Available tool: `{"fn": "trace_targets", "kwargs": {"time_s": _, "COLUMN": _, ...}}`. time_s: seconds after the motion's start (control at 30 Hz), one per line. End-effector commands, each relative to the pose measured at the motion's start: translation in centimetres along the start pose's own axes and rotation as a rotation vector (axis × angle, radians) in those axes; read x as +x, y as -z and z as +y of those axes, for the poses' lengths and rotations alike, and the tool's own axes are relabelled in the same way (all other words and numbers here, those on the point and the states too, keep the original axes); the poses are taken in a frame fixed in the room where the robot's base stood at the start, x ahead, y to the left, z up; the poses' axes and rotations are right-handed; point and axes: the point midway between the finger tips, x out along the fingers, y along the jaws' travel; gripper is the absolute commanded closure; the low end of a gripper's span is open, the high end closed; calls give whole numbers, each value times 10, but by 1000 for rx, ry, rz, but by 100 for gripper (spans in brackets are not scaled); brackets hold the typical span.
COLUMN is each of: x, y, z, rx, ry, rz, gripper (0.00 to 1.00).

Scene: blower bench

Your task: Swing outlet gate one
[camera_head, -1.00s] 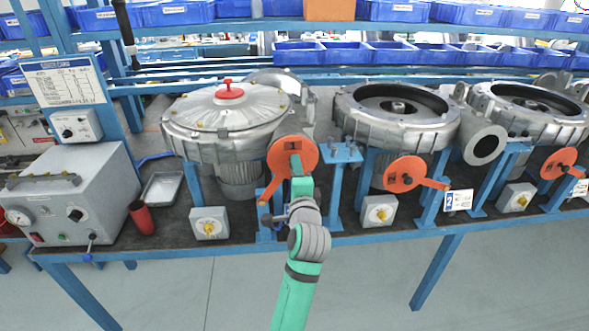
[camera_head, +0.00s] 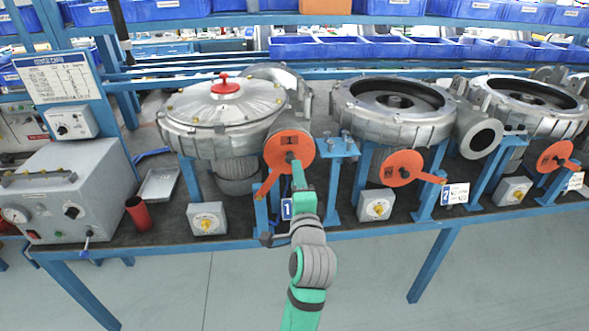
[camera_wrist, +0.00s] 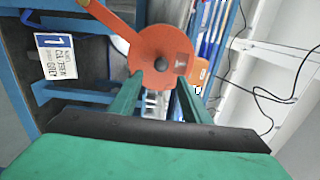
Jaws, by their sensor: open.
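Outlet gate one is an orange disc (camera_head: 284,146) marked 1 on the front of the left blower, with an orange lever (camera_head: 267,185) sloping down and left from it. In the wrist view the disc (camera_wrist: 165,50) is straight ahead and its lever (camera_wrist: 105,16) runs to the upper left. My gripper (camera_head: 297,172) is in front of the disc's lower part. In the wrist view my gripper (camera_wrist: 161,84) has its two green fingers apart, with nothing between them and the lever outside them. Whether a finger touches the disc, I cannot tell.
A number 1 plate (camera_head: 286,209) hangs below the gate. A blue stand (camera_head: 337,175) is close on the right. Gate two (camera_head: 403,168) and gate three (camera_head: 554,156) are farther right. A grey box with a yellow knob (camera_head: 208,218) sits left. The floor in front is clear.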

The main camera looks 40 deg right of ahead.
Motion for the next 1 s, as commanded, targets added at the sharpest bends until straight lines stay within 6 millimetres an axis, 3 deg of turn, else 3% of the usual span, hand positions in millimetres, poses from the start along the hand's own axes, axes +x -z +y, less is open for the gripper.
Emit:
{"fn": "trace_targets", "kwargs": {"time_s": 0.1, "x": -20, "y": 0, "z": 0, "rx": -2, "ry": -1, "rz": 0, "gripper": 57}}
{"fn": "trace_targets", "kwargs": {"time_s": 0.3, "x": -38, "y": 0, "z": 0, "rx": -1, "ry": 0, "rz": 0, "gripper": 57}}
{"fn": "trace_targets", "kwargs": {"time_s": 1.0, "x": -42, "y": -1, "z": 4, "rx": -16, "ry": -2, "rz": -1, "gripper": 57}}
